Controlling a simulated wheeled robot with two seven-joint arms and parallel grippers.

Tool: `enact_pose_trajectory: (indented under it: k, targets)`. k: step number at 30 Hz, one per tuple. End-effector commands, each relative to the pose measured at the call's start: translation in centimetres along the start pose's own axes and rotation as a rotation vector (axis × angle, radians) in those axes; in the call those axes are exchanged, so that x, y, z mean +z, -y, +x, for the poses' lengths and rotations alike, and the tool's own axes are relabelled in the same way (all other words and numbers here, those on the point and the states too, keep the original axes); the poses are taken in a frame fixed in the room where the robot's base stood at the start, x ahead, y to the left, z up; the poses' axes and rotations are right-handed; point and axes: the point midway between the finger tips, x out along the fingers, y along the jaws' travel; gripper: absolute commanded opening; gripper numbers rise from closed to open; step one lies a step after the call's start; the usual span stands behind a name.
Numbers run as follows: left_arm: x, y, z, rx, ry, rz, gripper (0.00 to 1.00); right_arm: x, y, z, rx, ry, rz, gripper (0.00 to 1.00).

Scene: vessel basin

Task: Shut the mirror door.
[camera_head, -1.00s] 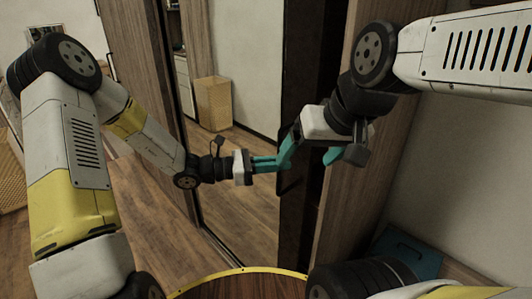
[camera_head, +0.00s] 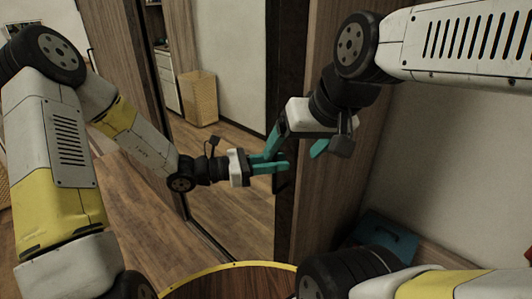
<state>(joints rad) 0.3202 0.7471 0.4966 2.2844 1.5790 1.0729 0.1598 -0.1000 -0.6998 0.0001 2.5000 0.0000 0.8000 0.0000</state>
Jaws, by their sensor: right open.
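The mirror door (camera_head: 235,210) is the tall panel in the middle, with a wood-grain frame on its left. It reflects the floor and a basket. A dark vertical strip runs along its right side, beside the wooden cabinet side (camera_head: 345,190). A gap between door and cabinet cannot be judged. My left gripper (camera_head: 284,164) is in front of the mirror near its right side, its teal fingers close together; whether they are shut is unclear. My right gripper (camera_head: 292,154) is open, one finger towards the mirror, the other by the cabinet side. The left finger overlaps my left gripper's fingertips.
A round wooden surface with a yellow rim (camera_head: 235,268) is at the bottom middle. A teal box (camera_head: 385,238) lies at the lower right by a pale wall (camera_head: 455,160). A woven basket (camera_head: 198,98) shows in the mirror. Wooden floor is on the left.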

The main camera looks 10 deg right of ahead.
Motion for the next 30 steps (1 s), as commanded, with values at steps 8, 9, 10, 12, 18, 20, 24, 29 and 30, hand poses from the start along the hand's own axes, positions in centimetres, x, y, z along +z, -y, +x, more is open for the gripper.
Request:
enact_pose_trajectory:
  k: [8,9,10,12,18,20,24,29,30]
  targets:
    - [0.0,-0.2,-0.1,0.005,0.000,0.001,0.34,0.0,0.0,0.0,0.000,0.000,0.000,0.81]
    - [0.0,-0.2,-0.1,0.005,0.000,0.001,0.34,0.0,0.0,0.0,0.000,0.000,0.000,0.81]
    - [0.0,-0.2,-0.2,0.006,0.000,0.001,0.34,0.0,0.0,0.0,0.000,0.000,0.000,0.81]
    - [0.0,-0.3,-0.7,0.007,0.000,0.001,0.34,0.0,0.0,0.0,0.000,0.000,0.000,0.81]
    - [0.0,-0.3,-4.0,0.010,-0.001,0.001,0.34,0.0,0.0,0.0,0.000,0.000,0.000,0.81]
    - [0.0,-0.3,-5.0,0.009,-0.001,0.002,0.34,0.0,0.0,0.0,0.000,0.000,0.000,0.81]
    - [0.0,-0.2,-6.9,0.006,-0.001,0.001,0.34,0.0,0.0,0.0,0.000,0.000,0.000,0.81]
    - [0.0,-0.1,-7.8,0.004,0.000,0.001,0.34,0.0,0.0,0.0,0.000,0.000,0.000,0.81]
    - [0.0,-0.1,-7.8,0.003,0.000,0.001,0.34,0.0,0.0,0.0,0.000,0.000,0.000,0.81]
